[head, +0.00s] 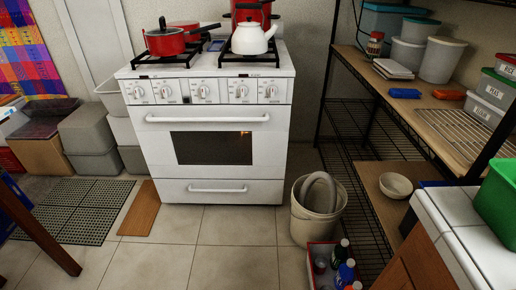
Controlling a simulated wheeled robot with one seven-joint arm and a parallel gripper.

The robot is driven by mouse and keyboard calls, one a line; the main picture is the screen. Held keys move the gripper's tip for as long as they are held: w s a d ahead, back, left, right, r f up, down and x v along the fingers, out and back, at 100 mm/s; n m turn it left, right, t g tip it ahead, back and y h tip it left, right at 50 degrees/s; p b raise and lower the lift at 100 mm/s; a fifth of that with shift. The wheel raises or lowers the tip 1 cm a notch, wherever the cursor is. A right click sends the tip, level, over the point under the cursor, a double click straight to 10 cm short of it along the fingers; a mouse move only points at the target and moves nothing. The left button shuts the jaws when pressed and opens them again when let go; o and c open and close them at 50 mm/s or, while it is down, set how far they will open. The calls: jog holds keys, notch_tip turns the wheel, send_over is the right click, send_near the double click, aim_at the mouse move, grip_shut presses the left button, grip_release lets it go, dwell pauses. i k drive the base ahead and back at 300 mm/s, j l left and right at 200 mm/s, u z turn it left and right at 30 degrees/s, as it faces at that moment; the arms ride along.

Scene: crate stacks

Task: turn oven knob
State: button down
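A white oven (222,165) stands against the back wall in the head view. A row of several white knobs runs along its front panel below the stovetop: one at the left end (138,92), one near the middle (203,91) and one at the right end (270,91). The oven door handle (207,118) is a horizontal white bar below the knobs. The door is shut and has a dark window. My gripper is not in view.
A red pot (165,42) and a white kettle (252,38) sit on the burners. A bucket (311,224) and a red crate of bottles (322,255) stand right of the oven. Shelves (415,105) line the right side. Tiled floor (215,225) before the oven is clear.

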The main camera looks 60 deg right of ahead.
aim_at(204, 90)
jog(key=z, duration=1.75)
jog(key=i+j+u, duration=0.1)
jog(key=u, duration=0.35)
jog(key=i+u, duration=0.15)
jog(key=u, duration=0.3)
jog(key=i+u, duration=0.1)
jog(key=u, duration=0.35)
